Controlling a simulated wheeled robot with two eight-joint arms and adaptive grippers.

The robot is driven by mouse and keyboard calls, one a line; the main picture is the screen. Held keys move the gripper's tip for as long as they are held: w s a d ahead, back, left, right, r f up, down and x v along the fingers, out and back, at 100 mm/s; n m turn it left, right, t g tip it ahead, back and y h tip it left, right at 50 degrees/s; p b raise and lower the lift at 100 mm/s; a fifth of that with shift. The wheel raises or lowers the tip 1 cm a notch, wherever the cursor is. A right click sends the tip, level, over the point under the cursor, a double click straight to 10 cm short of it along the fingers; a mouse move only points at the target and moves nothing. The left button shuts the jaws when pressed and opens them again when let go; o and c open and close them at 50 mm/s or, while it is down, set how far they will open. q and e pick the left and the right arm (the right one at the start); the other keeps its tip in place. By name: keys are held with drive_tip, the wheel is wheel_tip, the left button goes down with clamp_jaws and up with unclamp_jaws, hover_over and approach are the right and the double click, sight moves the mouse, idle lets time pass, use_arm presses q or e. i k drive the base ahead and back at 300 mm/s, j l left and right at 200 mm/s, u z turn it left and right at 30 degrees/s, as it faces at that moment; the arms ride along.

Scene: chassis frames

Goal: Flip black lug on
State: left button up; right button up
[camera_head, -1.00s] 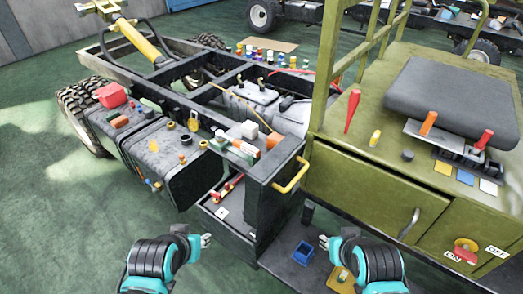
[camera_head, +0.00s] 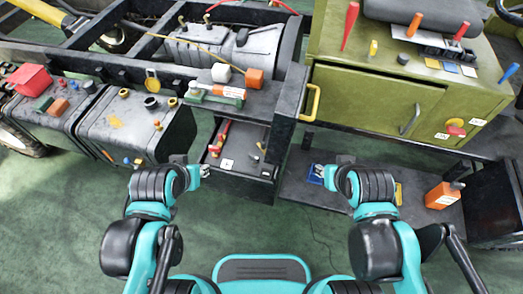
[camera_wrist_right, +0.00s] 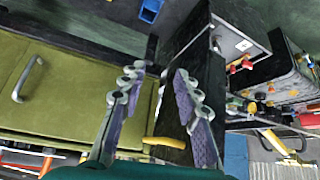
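A yellow round switch (camera_head: 455,128) with a red handle sits on the green cabinet (camera_head: 375,100) front at right. An ON label (camera_head: 441,136) is to its left and an OFF label (camera_head: 477,122) to its right. I cannot make out a black lug on it. A small black knob (camera_head: 403,58) stands on the cabinet top. My right gripper (camera_head: 318,172) is before the low dark shelf, left of the switch. Its fingers are apart and empty in the right wrist view (camera_wrist_right: 160,80). My left gripper (camera_head: 204,171) is near the open drawer; its finger gap is too small to judge.
A yellow handle (camera_head: 313,103) stands out beside the cabinet. The green floor in front is clear.

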sight(263, 145)
drive_tip(key=j, duration=0.5)
drive_tip(key=i+j, duration=0.15)
drive_tip(key=j, duration=0.85)
drive_tip(key=i+z, duration=0.05)
